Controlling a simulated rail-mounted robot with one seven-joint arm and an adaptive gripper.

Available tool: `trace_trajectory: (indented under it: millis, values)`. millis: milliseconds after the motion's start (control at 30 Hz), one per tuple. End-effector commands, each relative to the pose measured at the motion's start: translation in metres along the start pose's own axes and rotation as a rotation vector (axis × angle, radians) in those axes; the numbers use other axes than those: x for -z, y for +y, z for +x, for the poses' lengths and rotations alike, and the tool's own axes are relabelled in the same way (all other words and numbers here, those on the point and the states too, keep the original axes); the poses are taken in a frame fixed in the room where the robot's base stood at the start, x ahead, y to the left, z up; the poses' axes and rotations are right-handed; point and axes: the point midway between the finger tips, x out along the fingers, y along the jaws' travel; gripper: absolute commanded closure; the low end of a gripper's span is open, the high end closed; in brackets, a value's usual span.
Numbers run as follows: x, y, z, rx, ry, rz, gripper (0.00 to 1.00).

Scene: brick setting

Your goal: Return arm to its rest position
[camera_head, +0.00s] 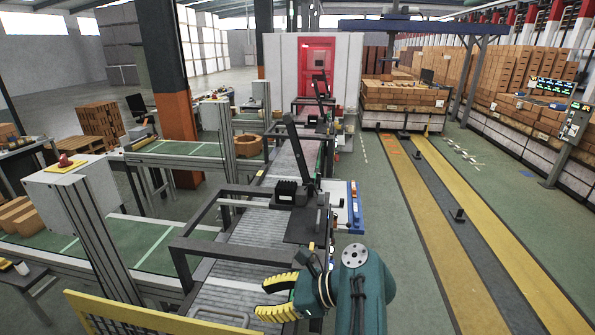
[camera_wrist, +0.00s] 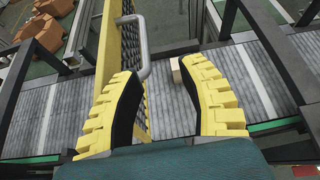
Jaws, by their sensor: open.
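My gripper (camera_head: 277,297) is at the lower middle of the head view, at the end of my teal arm, above the near end of the roller conveyor (camera_head: 250,240). Its yellow ridged fingers with dark inner pads fill much of the wrist view (camera_wrist: 165,108). They are apart, with nothing held between them. In the wrist view a grey bent handle (camera_wrist: 143,48) on a yellow perforated panel (camera_wrist: 120,50) shows beyond and between the fingers. A small tan block (camera_wrist: 177,70) lies beside the right finger; its far part is hidden.
A yellow rail panel (camera_head: 140,315) stands at the lower left. A dark metal frame (camera_head: 235,192) spans the conveyor, with a black screen arm (camera_head: 298,150) beyond. Green-topped belts (camera_head: 140,240) lie left. A blue-edged box (camera_head: 355,205) sits right of the conveyor.

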Motion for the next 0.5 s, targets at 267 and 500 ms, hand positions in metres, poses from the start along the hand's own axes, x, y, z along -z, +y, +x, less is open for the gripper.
trace_trajectory:
  millis: [267,500]
  values:
    - [-0.018,-0.052,-0.043,0.337,0.369,-0.809,0.59]
    - [-0.084,-0.042,-0.125,0.6,0.842,-1.481,0.59]
